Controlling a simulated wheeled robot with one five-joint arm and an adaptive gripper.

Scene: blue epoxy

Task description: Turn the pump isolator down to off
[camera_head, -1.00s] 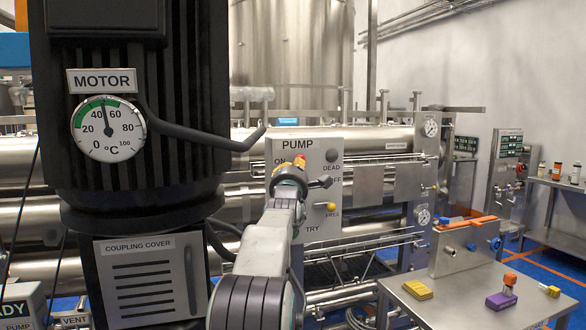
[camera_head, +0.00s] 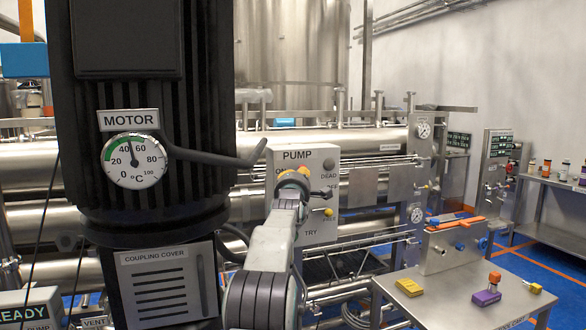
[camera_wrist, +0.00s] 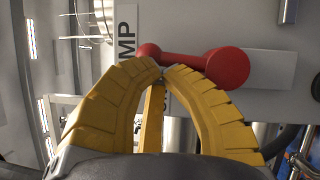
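The pump isolator panel (camera_head: 326,158) is a pale box marked PUMP, just right of the motor. In the wrist view the handle is a red bar with a large round end (camera_wrist: 228,68) at right and a smaller end at left. My gripper's yellow fingers (camera_wrist: 161,71) are drawn together, their tips almost meeting right at the bar. The tips appear empty, with the bar just beyond them. Whether they touch it is unclear. My arm hides much of the panel's left lettering.
The black motor (camera_head: 145,215) with its gauge and a dark curved rod (camera_head: 215,157) stands close at left. A metal table (camera_head: 450,308) with small blocks stands at right.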

